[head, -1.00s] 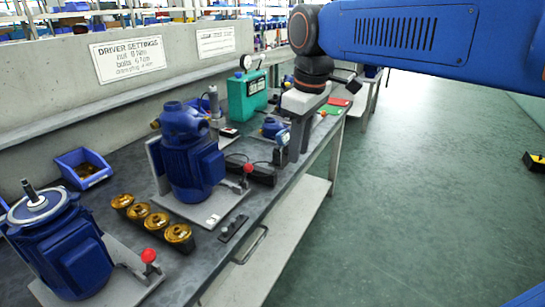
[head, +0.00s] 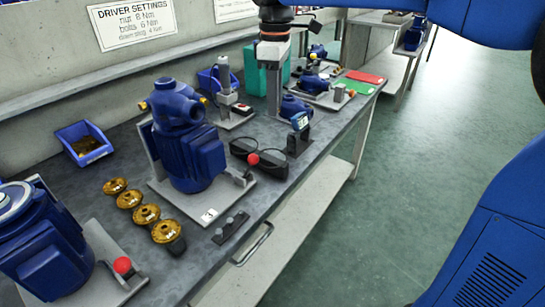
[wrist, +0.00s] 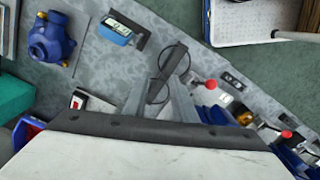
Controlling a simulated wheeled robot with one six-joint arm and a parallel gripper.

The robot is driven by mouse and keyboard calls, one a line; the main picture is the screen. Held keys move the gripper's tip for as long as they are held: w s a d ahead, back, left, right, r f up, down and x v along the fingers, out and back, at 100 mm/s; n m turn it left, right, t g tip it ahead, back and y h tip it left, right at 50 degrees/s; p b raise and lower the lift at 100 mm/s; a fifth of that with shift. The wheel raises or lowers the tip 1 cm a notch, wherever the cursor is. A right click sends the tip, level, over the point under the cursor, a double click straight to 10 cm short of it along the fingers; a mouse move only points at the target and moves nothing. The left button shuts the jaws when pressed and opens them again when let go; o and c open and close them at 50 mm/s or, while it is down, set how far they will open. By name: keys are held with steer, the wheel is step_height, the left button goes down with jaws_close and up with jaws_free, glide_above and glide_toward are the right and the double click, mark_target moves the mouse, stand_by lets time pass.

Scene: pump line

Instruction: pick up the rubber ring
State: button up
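My gripper (head: 274,106) hangs pointing down above the far part of the workbench. In the wrist view its two grey fingers (wrist: 158,98) stand apart with nothing clearly held between them. A thin dark loop, which looks like the rubber ring (wrist: 170,58), lies just beyond the fingertips by a black holder (wrist: 157,88). A second thin dark curve shows nearer the fingers. I cannot make out the ring clearly there.
A blue pump (head: 185,140) on a grey plate stands left of the holder, with several amber cups (head: 146,214) beside it. A tester with a screen (head: 299,125) stands right of the holder. A blue bin (head: 84,144) lies near the wall. The aisle floor is clear.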

step_height(320, 180, down, 12)
steer(key=shift+f, duration=0.15)
stand_by(0.5)
stand_by(0.4)
jaws_close()
